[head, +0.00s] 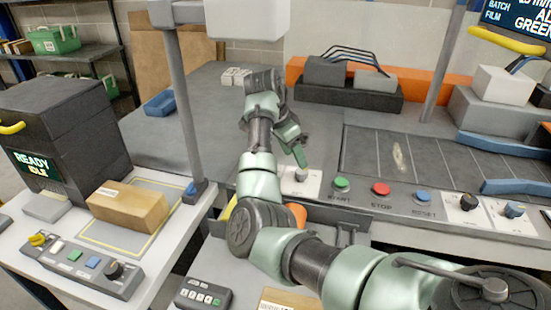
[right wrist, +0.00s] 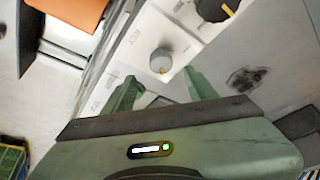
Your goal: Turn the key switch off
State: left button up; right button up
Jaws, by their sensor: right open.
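A small grey round knob (head: 302,174) sits on a white panel at the front edge of the grey bench. My left gripper is not in view.
Green (head: 342,184), red (head: 380,188) and blue (head: 423,196) buttons line the bench edge, with a black knob (head: 468,202) further right. A control box (head: 82,262) with a yellow knob stands left, near a cardboard box (head: 128,206). A grey post (head: 182,100) rises left of my arm.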

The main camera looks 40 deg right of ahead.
aim_at(301, 171)
jog(key=x, duration=0.6)
jog(key=shift+d+f+p, duration=0.2)
jog(key=shift+f+p, duration=0.1)
jog(key=shift+p, duration=0.1)
jog(key=shift+f, duration=0.25)
jog(key=shift+d+f, duration=0.1)
jog(key=c, duration=1.2)
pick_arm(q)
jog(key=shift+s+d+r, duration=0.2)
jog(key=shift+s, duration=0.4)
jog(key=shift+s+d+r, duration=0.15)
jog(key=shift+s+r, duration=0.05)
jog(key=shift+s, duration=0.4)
pick_arm(e)
grip_shut()
